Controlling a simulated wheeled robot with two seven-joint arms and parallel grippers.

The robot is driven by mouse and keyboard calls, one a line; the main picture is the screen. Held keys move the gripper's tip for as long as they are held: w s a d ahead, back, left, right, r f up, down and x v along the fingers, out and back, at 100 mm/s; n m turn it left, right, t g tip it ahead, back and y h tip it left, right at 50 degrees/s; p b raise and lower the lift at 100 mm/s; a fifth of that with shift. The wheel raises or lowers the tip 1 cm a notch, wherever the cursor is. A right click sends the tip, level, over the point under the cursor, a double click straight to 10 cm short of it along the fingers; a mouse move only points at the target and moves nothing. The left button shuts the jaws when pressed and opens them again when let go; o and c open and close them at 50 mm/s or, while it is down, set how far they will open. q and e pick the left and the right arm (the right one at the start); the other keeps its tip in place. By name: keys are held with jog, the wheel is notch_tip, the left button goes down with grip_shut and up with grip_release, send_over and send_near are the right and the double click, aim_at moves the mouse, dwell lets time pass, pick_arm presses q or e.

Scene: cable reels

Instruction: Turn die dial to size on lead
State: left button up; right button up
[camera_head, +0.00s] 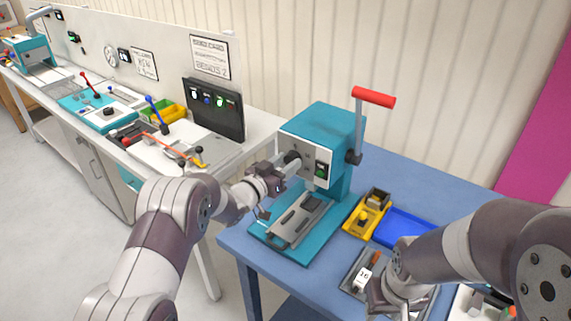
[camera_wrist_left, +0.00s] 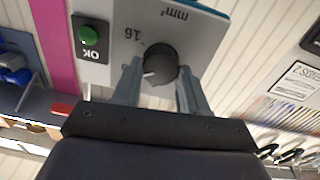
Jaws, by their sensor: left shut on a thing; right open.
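The teal crimping press (camera_head: 340,128) stands on the blue table with its red-handled lever up. Its grey front panel carries a dark round die dial (camera_wrist_left: 160,66), also in the head view (camera_head: 292,158). My left gripper (camera_head: 281,167) is shut on the dial, one finger on each side. In the left wrist view the panel is upside down; "16" and "mm²" are readable, and a white mark shows on the dial. A white tag (camera_head: 362,277) reading "16" lies by a grey tray. My right gripper (camera_head: 382,290) is open beside it, partly hidden by its own arm.
A green button (camera_wrist_left: 89,35) with an "OK" label is beside the dial. A yellow holder (camera_head: 366,214) and a blue tray (camera_head: 403,229) lie right of the press. A white bench (camera_head: 215,152) with tools and a dark panel stands left.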

pick_arm(q)
jog(key=shift+f+b, duration=0.2)
jog(key=shift+b, duration=0.25)
jog(key=shift+s+d+m+b, duration=0.1)
jog(key=shift+m+b, duration=2.85)
jog(key=shift+b, duration=0.85)
jog(key=shift+s+d+m+b, duration=0.1)
jog(key=shift+m+b, duration=2.85)
jog(key=shift+b, duration=0.85)
jog(key=o, duration=1.1)
jog(key=shift+r, duration=0.1)
jog(key=shift+c, duration=0.2)
